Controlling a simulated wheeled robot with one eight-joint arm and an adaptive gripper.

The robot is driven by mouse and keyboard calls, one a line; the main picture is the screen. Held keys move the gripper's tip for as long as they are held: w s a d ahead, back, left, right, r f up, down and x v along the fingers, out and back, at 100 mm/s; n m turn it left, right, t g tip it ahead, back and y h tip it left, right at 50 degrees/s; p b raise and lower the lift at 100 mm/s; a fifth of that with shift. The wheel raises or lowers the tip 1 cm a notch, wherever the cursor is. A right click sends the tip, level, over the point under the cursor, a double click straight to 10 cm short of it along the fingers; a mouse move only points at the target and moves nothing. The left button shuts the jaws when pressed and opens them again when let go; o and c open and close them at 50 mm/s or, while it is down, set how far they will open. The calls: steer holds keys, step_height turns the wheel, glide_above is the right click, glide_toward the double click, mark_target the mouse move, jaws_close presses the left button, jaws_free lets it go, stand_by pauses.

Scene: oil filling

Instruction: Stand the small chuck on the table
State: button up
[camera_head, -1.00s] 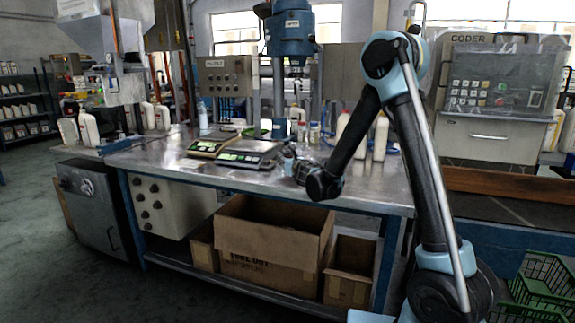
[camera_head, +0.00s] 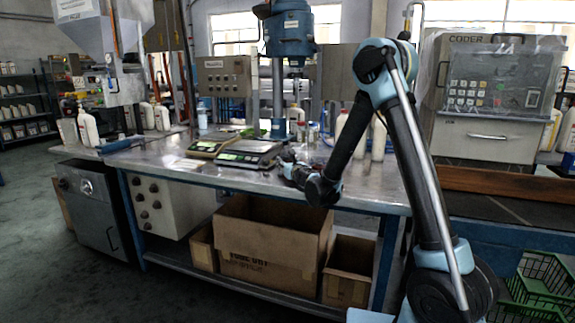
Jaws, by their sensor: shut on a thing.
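My gripper (camera_head: 287,162) is above or at the right part of the metal table (camera_head: 365,188), just right of the scales. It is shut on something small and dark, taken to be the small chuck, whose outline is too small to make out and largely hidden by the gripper. I cannot tell whether it touches the tabletop or how it is tilted. My arm reaches in from the right.
Two scales (camera_head: 248,153) (camera_head: 208,146) stand left of my gripper. A blue drill press (camera_head: 290,35) rises behind. White bottles (camera_head: 379,138) stand right of the gripper, behind my forearm. Bare tabletop lies in front of the scales. Cardboard boxes (camera_head: 272,235) are below.

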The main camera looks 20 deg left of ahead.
steer(key=o, duration=1.4)
steer(key=shift+s+d+f, duration=0.1)
steer(key=shift+s+f, duration=0.1)
steer(key=shift+r, duration=0.1)
steer(key=shift+w+r, duration=0.1)
steer(key=shift+w, duration=0.15)
steer(key=v, duration=1.2)
steer(key=shift+r, duration=0.25)
